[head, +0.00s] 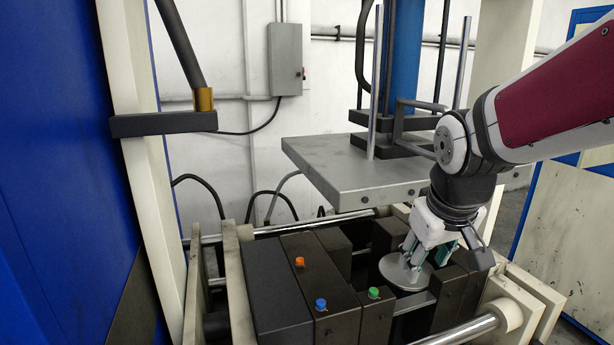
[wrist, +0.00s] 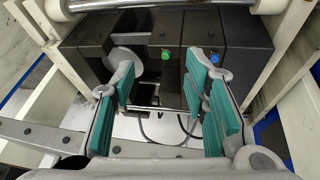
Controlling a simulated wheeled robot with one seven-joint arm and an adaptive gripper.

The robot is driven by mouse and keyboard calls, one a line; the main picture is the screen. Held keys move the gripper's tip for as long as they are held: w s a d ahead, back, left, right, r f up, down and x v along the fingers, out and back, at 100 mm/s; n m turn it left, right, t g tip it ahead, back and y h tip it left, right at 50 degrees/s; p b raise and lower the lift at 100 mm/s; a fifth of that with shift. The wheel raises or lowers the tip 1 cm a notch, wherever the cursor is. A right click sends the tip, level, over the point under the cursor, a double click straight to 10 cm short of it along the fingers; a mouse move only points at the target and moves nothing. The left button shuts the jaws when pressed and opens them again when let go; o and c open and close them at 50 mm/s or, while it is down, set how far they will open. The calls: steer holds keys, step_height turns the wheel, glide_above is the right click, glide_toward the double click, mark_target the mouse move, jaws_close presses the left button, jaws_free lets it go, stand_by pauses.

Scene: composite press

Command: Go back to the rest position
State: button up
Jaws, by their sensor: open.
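My gripper (head: 428,252) reaches down over the right part of the press bed, with its fingers close to a round grey disc (head: 398,274). In the wrist view my gripper (wrist: 162,78) has its two green-padded fingers wide apart, and nothing is held between them. The disc (wrist: 126,60) also shows there, partly behind the left finger. In the head view the disc lies among dark blocks, and its right part is close to or overlapped by my fingers. I cannot tell whether they touch it.
A grey press plate (head: 340,178) with upright rods hangs just left of my wrist. Dark blocks (head: 280,290) carry orange (head: 299,262), blue (head: 321,304) and green (head: 373,293) knobs. A metal roller (head: 462,331) runs along the front. A blue panel (head: 60,150) stands at left.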

steer(key=s+r+m+t+y, duration=0.1)
steer(key=s+r+m, duration=0.1)
steer(key=s, duration=1.5)
steer(key=shift+a+r+m, duration=0.3)
steer(key=shift+r, duration=0.3)
